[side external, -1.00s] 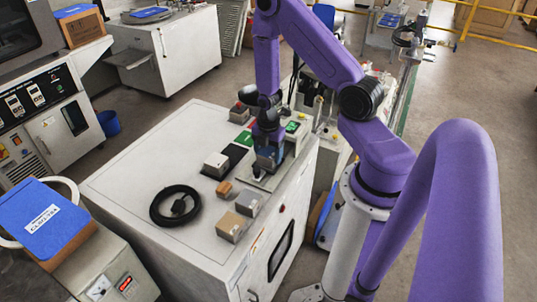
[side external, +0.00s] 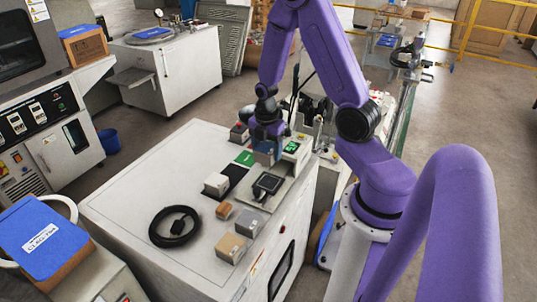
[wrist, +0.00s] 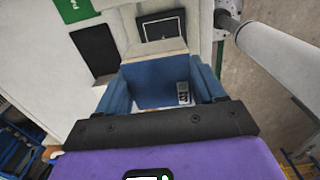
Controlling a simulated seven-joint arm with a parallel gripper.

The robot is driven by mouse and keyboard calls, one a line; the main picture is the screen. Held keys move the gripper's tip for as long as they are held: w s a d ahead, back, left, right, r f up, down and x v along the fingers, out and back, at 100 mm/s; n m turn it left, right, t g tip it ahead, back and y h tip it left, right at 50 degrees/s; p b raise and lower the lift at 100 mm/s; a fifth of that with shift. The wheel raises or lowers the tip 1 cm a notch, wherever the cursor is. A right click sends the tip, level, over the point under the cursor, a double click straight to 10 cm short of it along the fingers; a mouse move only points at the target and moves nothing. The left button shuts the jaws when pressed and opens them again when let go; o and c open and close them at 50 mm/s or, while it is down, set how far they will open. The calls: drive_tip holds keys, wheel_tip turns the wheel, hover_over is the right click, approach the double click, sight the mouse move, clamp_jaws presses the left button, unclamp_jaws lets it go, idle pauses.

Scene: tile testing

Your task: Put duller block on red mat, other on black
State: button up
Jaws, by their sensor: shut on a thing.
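My gripper (side external: 265,152) is above the back of the white cabinet top, near the black flat device. I cannot clearly make out a red mat; a grey block with reddish colour (side external: 239,133) is at the back.
The black device (side external: 267,186) lies on a metal plate. A green mat (side external: 245,158) is behind the black mat. A small orange-brown block (side external: 223,211), two grey-beige blocks (side external: 231,248) (side external: 249,224) and a coiled black cable (side external: 174,228) lie towards the front. The cabinet's left side is clear.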

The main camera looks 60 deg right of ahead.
hover_over(233, 173)
wheel_tip(233, 173, down, 5)
drive_tip(key=shift+d+f, duration=0.1)
drive_tip(key=shift+f, duration=2.9)
drive_tip(key=shift+f, duration=0.3)
drive_tip(key=o, duration=1.6)
drive_tip(key=shift+c, duration=0.2)
drive_tip(key=shift+o, duration=0.2)
drive_tip(key=shift+r, duration=3)
